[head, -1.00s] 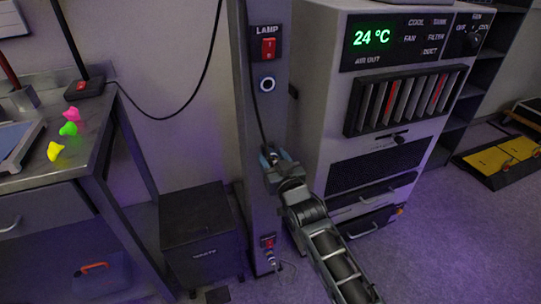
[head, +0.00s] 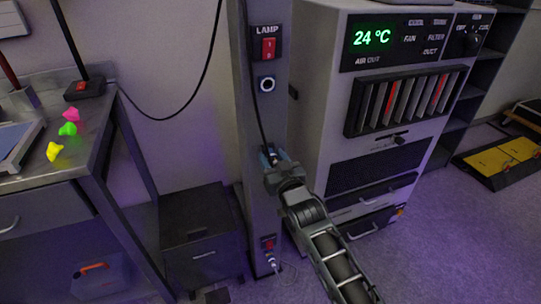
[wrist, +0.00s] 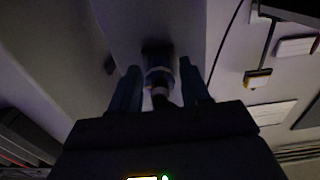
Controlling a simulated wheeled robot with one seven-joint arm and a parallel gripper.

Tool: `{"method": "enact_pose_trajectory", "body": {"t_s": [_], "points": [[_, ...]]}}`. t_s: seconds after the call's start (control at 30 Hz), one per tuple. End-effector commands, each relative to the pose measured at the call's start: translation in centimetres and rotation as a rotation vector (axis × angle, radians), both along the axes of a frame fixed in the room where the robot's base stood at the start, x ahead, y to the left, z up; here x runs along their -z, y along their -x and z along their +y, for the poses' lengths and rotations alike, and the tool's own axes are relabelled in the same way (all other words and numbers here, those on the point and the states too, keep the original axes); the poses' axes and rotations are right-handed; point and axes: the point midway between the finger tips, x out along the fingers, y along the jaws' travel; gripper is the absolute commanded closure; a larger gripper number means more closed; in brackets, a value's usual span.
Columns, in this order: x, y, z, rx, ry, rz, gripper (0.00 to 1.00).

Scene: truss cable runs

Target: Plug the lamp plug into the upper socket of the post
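The grey post (head: 250,120) stands mid-view in the head view, with a LAMP label and a red switch (head: 268,48). Below the switch is the upper socket (head: 267,84), a round ring with nothing in it. A black cable runs down the post's face to the dark lamp plug (head: 273,157). My gripper (head: 273,160) is in front of the post, below the upper socket, with its blue fingers on either side of the plug. In the wrist view, the plug (wrist: 159,77) lies between my gripper's fingers (wrist: 160,80), with narrow gaps on both sides.
A lower red switch (head: 268,243) and a pale plug (head: 272,262) are at the post's foot. A grey cabinet (head: 320,110) stands close on the right. A workbench (head: 80,150) and a dark box (head: 197,225) are on the left.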

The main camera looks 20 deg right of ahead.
Motion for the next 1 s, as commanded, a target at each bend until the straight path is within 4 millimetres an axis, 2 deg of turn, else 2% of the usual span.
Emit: {"method": "enact_pose_trajectory", "body": {"t_s": [0.07, 0.47, 0.77, 1.0], "points": [[0.0, 0.0, 0.0, 0.0, 0.0, 0.0, 0.62], [0.0, 0.0, 0.0, 0.0, 0.0, 0.0, 1.0], [0.0, 0.2, 0.0, 0.0, 0.0, 0.0, 1.0], [-0.1, 1.2, 0.0, 0.0, 0.0, 0.001, 1.0]]}}
